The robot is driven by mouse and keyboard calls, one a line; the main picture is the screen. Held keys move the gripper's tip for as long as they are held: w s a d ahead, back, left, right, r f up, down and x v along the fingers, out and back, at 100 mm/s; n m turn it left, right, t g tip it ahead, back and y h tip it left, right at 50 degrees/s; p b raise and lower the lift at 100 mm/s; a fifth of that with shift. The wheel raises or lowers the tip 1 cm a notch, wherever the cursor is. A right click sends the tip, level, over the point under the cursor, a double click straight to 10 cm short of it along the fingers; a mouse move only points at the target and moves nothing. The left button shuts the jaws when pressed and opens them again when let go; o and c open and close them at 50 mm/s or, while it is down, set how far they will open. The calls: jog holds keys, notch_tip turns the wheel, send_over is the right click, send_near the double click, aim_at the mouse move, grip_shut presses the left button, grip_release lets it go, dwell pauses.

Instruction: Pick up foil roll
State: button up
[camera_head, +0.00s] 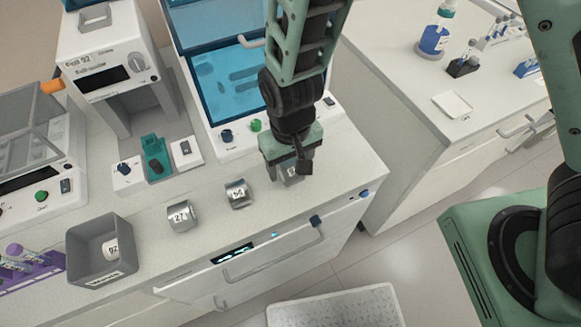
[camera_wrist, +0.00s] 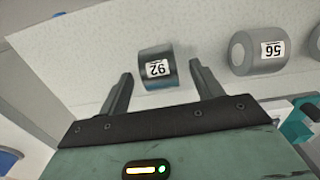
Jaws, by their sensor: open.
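A silver foil roll (camera_wrist: 157,66) with a white number label sits between the two spread fingers of my gripper (camera_wrist: 161,71) in the wrist view.
A grey bin (camera_head: 88,228) at the left holds a white labelled item (camera_head: 111,248). A teal device (camera_head: 156,155) and a blue-lidded machine (camera_head: 222,85) stand behind the rolls. The counter's front edge, with a drawer handle (camera_head: 280,250), is close. A purple tube rack (camera_head: 25,268) is far left.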

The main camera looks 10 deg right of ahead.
jog(key=shift+f, duration=0.7)
jog(key=c, duration=1.1)
jog(key=shift+r, duration=0.1)
